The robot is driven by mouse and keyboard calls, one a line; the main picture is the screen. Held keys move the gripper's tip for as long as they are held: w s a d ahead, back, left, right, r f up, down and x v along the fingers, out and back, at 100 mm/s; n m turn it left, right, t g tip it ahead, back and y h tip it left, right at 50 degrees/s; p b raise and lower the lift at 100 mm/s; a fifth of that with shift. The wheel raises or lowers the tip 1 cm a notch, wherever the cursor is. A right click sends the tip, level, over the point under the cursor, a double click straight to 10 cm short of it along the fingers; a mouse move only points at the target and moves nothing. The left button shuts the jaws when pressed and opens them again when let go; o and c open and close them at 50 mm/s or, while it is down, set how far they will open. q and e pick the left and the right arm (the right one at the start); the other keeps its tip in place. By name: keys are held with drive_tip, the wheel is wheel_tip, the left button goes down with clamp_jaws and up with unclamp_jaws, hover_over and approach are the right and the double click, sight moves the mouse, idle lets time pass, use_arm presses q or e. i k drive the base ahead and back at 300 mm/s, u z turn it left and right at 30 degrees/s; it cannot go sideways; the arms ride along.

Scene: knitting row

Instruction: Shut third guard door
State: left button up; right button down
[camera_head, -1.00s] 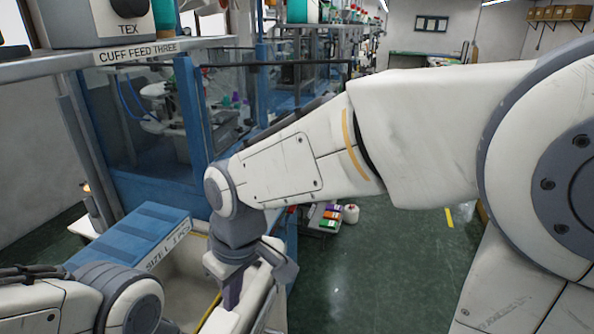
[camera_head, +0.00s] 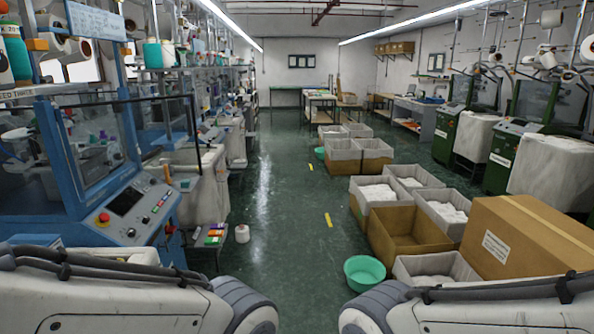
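Neither gripper is in view.
A control panel (camera_head: 130,205) with a red button faces the aisle. A white cone (camera_head: 242,233) stands on the floor beside it. The green aisle floor (camera_head: 285,200) is clear. Cartons (camera_head: 405,230) and a green basin (camera_head: 365,272) line the right side.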

sight(58, 115)
drive_tip(key=z, duration=1.05)
drive_tip(key=i, duration=1.25)
drive_tip(key=u, duration=1)
drive_tip(key=i, duration=0.85)
drive_tip(key=u, duration=1.2)
drive_tip(key=i, duration=0.3)
drive_tip(key=u, duration=0.25)
